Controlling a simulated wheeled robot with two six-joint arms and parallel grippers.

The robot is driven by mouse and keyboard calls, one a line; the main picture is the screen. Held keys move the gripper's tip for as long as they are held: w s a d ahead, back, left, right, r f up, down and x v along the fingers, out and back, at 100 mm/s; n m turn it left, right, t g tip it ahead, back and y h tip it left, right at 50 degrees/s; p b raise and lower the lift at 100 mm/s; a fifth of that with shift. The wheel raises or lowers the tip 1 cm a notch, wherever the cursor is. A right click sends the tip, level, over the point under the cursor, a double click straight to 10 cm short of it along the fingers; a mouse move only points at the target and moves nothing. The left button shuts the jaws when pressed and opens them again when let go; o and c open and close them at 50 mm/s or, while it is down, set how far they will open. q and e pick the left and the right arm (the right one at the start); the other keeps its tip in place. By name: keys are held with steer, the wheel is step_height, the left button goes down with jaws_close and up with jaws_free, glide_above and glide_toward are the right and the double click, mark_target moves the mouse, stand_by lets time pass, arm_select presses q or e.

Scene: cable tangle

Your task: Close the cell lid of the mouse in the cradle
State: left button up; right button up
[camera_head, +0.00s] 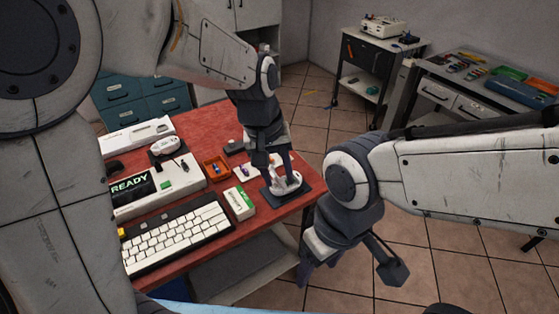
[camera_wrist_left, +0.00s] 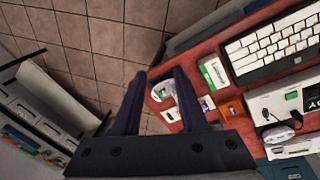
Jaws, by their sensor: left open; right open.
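A white mouse (camera_head: 289,185) sits in a dark cradle (camera_head: 303,192) at the table's right corner. The cell lid is too small and covered to make out. My right gripper (camera_head: 342,270) is open and empty, off the table's front right edge.
On the red table (camera_head: 200,136) are an orange tray (camera_head: 217,169), a green-and-white box (camera_head: 239,204), a keyboard (camera_head: 178,235), a READY display (camera_head: 130,187) and another white mouse (camera_head: 165,146). A cart (camera_head: 372,62) and a bench (camera_head: 440,92) stand behind. Open floor lies right of the table.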

mark_target(272, 174)
arm_select(q)
steer(key=w+a+f+n, duration=0.2)
steer(key=w+a+n, duration=0.1)
steer(key=w, duration=0.3)
steer(key=w+a+f+n, duration=0.1)
steer(key=w+a+n, duration=0.15)
steer(key=w, duration=0.45)
steer(key=shift+t, duration=0.4)
steer(key=x, duration=1)
steer(key=shift+w+d+f, duration=0.15)
steer(key=shift+d+f, duration=0.15)
steer(key=shift+d, duration=0.1)
jaws_close()
